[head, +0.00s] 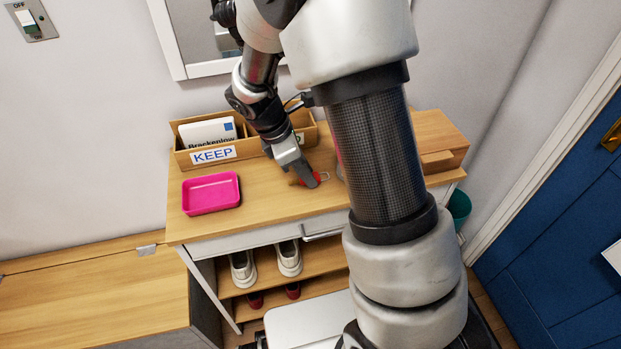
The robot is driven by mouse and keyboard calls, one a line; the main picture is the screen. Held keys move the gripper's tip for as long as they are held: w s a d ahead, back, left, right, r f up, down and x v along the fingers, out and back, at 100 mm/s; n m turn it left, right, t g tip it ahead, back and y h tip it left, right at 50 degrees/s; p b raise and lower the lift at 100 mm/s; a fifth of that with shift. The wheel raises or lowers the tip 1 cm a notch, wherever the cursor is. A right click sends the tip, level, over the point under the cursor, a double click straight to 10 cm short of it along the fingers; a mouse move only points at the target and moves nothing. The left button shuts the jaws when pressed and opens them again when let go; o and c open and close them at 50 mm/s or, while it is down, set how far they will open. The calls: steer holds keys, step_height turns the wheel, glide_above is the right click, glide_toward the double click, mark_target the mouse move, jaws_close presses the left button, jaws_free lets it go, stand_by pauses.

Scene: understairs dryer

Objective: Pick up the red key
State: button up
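A small red object (316,176), which looks like the red key, is on or just above the wooden top (262,200) of the shelf unit. A thin ring or loop shows at its right side. My gripper (307,182) points down right at it, with a dark finger covering part of it. The fingers are small in this view, so I cannot tell whether they are open or shut on the key, or whether it touches the wood.
A pink tray (211,194) sits left of my gripper. Behind stands a wooden box with a KEEP label (213,155) and white papers (207,132). Shoes (289,259) fill shelves below. A wooden block (437,161) stands right, and a blue door (560,235) is far right.

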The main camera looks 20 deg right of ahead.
steer(key=c, duration=0.4)
step_height(320, 180, up, 10)
steer(key=shift+p, duration=1.2)
